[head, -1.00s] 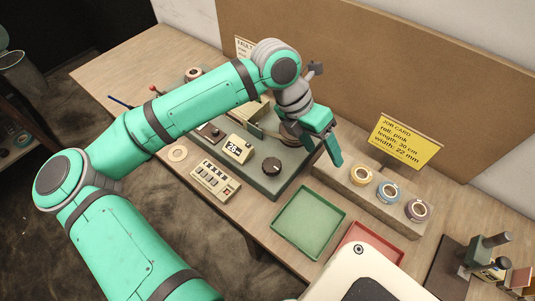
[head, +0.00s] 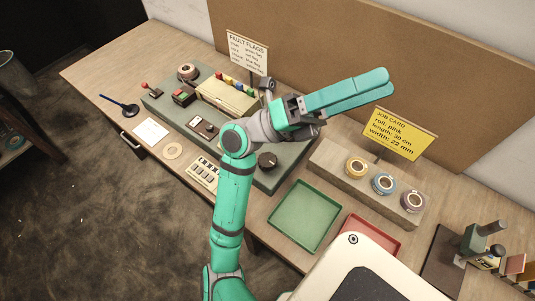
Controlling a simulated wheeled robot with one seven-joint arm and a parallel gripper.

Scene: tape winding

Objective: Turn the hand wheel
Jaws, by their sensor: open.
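The grey-green winding machine (head: 268,181) stands on the bench, partly covered by my arm. A dark round knob (head: 267,160), which may be the hand wheel, sits on its right end, just right of my wrist. I cannot tell for sure that it is the wheel. My gripper (head: 388,82) is raised above the machine's right end, its two long green fingers pointing right and a little up, with a narrow gap and nothing between them. It is apart from the knob. My arm hides the middle of the machine.
Yellow, blue and mauve rolls (head: 384,184) sit on a block (head: 337,165) below the yellow job card (head: 398,135). A green tray (head: 306,215) and a red tray (head: 371,236) lie in front. A fault flags card (head: 247,51) stands behind the machine. A pink roll (head: 188,72) is at its left.

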